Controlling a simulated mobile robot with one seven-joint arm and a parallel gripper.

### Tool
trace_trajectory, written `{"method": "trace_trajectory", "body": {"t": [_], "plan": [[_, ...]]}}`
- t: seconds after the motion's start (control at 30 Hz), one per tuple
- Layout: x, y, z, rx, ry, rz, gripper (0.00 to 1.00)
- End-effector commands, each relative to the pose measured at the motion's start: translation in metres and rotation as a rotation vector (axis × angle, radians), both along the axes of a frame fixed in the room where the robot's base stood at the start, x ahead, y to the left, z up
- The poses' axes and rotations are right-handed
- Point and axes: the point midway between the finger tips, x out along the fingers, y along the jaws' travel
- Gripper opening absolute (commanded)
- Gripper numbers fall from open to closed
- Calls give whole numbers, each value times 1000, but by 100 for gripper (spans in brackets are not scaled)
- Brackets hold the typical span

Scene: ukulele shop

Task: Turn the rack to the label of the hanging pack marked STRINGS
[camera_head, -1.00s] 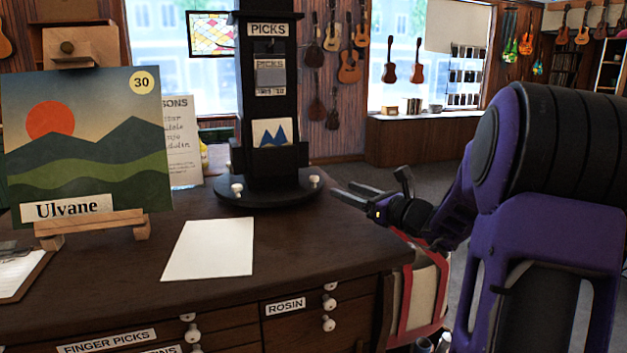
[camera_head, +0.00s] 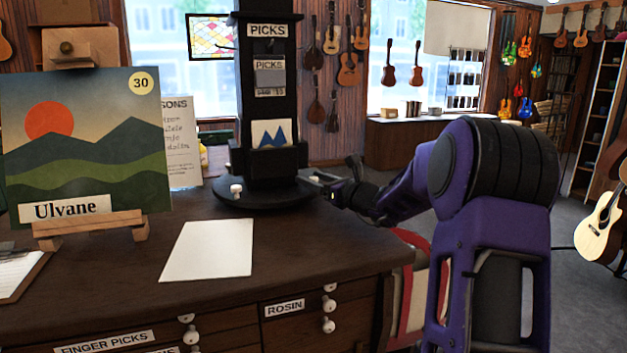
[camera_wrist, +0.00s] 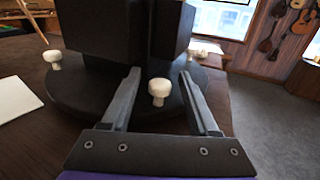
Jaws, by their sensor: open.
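The black rack (camera_head: 266,108) stands on the counter on a round base. The side facing the head camera has a PICKS label (camera_head: 267,30), a grey hanging pack (camera_head: 269,72) and a card with blue peaks (camera_head: 272,134). No STRINGS label shows. White knobs stand on the base rim, one at the left (camera_head: 236,191). My gripper (camera_head: 318,183) is at the base's right edge. In the wrist view, my gripper (camera_wrist: 158,88) is open, with a white knob (camera_wrist: 158,91) between its fingers; I cannot tell whether they touch it.
A painting (camera_head: 90,140) on a small easel stands left on the counter. A white sheet (camera_head: 208,250) lies in front of the rack. A lessons sign (camera_head: 181,145) stands behind at left. Open floor (camera_head: 590,300) lies right of the counter.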

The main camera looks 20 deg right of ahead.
Motion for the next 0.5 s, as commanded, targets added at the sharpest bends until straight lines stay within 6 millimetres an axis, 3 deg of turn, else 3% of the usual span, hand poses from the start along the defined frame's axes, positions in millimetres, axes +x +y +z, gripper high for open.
{"method": "trace_trajectory", "body": {"t": [0.03,0.33,0.5], "plan": [[0,0,0,0,0,0,55],[0,0,0,0,0,0,1],[0,0,0,0,0,0,0]]}}
